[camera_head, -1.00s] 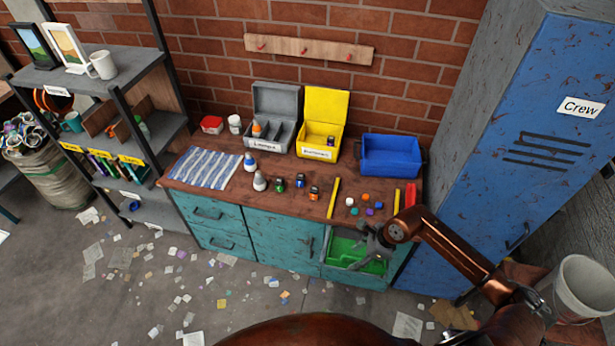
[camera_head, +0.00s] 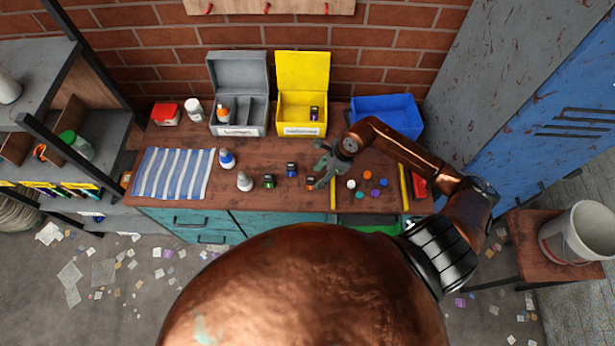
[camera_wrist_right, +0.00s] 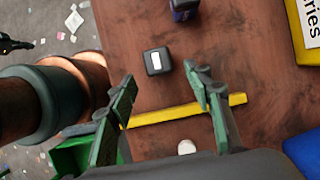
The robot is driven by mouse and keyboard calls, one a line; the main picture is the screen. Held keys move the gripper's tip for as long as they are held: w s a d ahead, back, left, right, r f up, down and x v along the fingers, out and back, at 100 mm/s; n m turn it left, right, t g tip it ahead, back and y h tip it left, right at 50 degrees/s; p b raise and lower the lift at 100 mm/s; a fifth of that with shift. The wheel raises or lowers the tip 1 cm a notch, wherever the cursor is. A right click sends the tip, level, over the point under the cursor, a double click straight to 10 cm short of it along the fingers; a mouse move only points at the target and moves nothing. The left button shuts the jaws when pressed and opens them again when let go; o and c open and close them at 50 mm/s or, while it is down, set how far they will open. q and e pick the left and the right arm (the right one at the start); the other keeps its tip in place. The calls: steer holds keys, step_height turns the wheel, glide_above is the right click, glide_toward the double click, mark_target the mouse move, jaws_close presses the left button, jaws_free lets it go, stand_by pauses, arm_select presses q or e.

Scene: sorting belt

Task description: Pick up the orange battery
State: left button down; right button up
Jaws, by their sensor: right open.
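The orange battery (camera_head: 310,182) stands on the wooden worktop, right of a blue battery (camera_head: 291,170) and a green one (camera_head: 269,181). My right gripper (camera_head: 321,172) is open, close above and beside it. In the right wrist view a dark block with a white label (camera_wrist_right: 157,61) lies just beyond and between the two spread green fingers (camera_wrist_right: 160,88). By position it is the orange battery, though no orange shows on it there. The blue battery (camera_wrist_right: 183,8) is cut by the top edge. A dark gripper-like shape (camera_wrist_right: 14,44), probably my left gripper, shows at the left edge.
A yellow bin (camera_head: 302,118) holding one battery, a grey divided bin (camera_head: 238,122) and a blue bin (camera_head: 385,117) stand at the back. A yellow strip (camera_head: 333,194) and small coloured pieces (camera_head: 367,175) lie to the right.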

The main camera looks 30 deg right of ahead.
mark_target(313, 179)
steer(key=shift+a+f, duration=0.2)
steer(key=shift+f, duration=0.2)
steer(key=shift+w+a+f, duration=0.2)
steer(key=shift+a+f, duration=0.05)
steer(key=x, duration=0.3)
steer(key=shift+w+a+f+p, duration=0.1)
steer(key=shift+w+a+p, duration=0.1)
steer(key=shift+w+p, duration=0.15)
steer(key=shift+a+f, duration=0.1)
steer(key=shift+f, duration=0.3)
arm_select(q)
steer(key=shift+w+r, duration=0.3)
steer(key=shift+w, duration=0.2)
steer(key=shift+w+r, duration=0.25)
steer(key=shift+w, duration=0.2)
steer(key=shift+s, duration=0.1)
steer(key=shift+s, duration=0.15)
arm_select(e)
steer(key=shift+c, duration=0.5)
steer(key=c, duration=0.3)
arm_select(q)
steer(key=shift+s, duration=0.2)
arm_select(e)
jaws_close()
